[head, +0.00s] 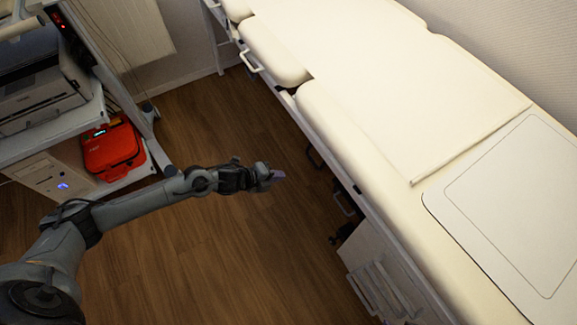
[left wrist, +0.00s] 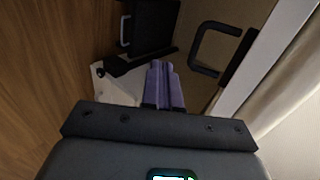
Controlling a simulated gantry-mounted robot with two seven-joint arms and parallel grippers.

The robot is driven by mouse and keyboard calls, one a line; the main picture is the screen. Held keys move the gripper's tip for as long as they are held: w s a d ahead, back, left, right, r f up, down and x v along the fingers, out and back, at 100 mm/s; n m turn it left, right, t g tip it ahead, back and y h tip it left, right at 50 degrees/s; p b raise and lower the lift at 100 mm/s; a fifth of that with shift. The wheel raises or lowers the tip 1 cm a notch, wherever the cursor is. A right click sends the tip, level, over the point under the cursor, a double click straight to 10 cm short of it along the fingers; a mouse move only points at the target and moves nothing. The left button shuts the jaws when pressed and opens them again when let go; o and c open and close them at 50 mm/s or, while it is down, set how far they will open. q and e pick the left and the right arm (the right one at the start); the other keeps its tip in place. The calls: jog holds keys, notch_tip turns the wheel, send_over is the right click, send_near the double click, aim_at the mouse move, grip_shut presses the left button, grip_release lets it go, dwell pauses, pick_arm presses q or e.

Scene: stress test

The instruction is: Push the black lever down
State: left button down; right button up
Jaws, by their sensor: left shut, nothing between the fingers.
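My left gripper (head: 278,175) is shut and empty, its purple fingertips together, above the floor to the left of the treatment bed. In the left wrist view the shut fingers (left wrist: 163,82) point toward the bed's underside. A black U-shaped handle (left wrist: 198,42) sticks out from the bed's side frame, to the right of and beyond the fingertips. A slim black bar (left wrist: 122,65) lies to their left. I cannot tell which of these is the lever. In the head view black parts (head: 314,155) show under the bed edge, apart from the gripper. My right gripper is not in view.
The cream bed (head: 370,150) runs diagonally on the right, with a white drawer unit (head: 375,270) below it. A cart at left holds a printer (head: 40,80) and a red case (head: 112,150). Wooden floor (head: 230,115) lies clear between them.

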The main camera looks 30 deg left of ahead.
pick_arm(q)
jog(key=s, duration=0.1)
jog(key=a, duration=0.1)
jog(key=s, duration=0.1)
jog(key=shift+s+a+r+p, duration=0.25)
jog(key=shift+s+a+p, duration=0.05)
jog(key=shift+p, duration=0.1)
jog(key=shift+s, duration=0.1)
